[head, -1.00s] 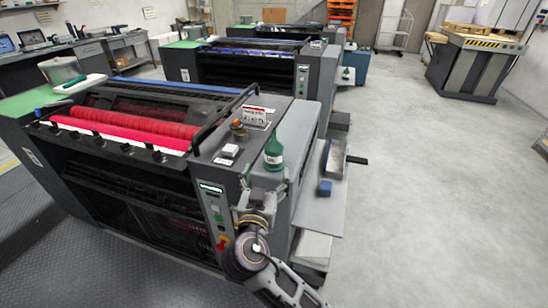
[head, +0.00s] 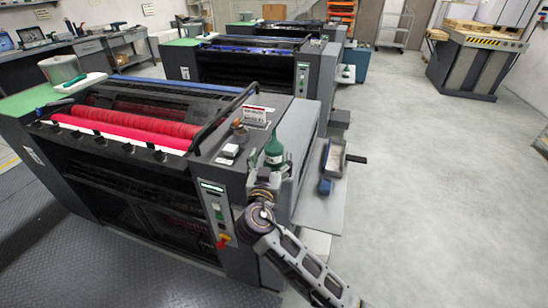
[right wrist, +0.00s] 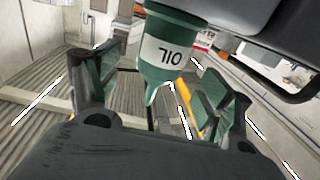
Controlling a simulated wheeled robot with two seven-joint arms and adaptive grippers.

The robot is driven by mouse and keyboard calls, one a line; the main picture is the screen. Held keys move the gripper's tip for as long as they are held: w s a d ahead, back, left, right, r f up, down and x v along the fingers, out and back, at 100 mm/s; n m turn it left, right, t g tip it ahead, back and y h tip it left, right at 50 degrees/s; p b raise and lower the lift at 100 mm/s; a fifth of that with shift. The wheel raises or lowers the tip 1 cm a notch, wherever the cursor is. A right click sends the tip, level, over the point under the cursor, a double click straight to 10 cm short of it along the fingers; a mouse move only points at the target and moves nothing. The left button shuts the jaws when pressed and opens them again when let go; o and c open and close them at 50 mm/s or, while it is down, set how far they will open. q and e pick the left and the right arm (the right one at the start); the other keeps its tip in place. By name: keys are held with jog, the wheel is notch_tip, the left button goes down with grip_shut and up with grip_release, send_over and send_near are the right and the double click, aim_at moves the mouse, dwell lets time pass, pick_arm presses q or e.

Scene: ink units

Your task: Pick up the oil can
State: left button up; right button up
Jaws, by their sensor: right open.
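The oil can (head: 274,152) is a green bottle with a white label. In the head view it stands on the right end of the near press (head: 100,190). In the right wrist view the oil can (right wrist: 168,55) appears upside down, its label reading OIL, with its narrow tip toward my palm. My right gripper (right wrist: 157,68) is open, with one finger on each side of the can in that view. I cannot tell whether the fingers touch it. In the head view my right gripper (head: 267,180) is just in front of the can, partly hiding its lower part. My left gripper is not in view.
A small sign (head: 255,116), an amber-topped item (head: 239,131) and a white block (head: 230,150) sit left of the can. A grey tray (head: 335,157) and a blue block (head: 325,187) are on the side shelf at right. Open floor (head: 430,200) lies further right.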

aim_at(274, 149)
jog(key=shift+w, duration=0.1)
jog(key=shift+w+d, duration=0.1)
jog(key=shift+w, duration=0.5)
jog(key=w, duration=0.1)
jog(key=w+p, duration=0.1)
jog(key=shift+w+d, duration=0.2)
jog(key=shift+w, duration=0.45)
jog(key=shift+w+d, duration=0.1)
jog(key=shift+w, duration=0.3)
jog(key=shift+c, duration=0.3)
jog(key=c, duration=1.3)
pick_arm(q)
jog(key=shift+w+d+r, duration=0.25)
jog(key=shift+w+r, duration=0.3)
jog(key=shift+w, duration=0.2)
pick_arm(e)
jog(key=shift+r, duration=0.1)
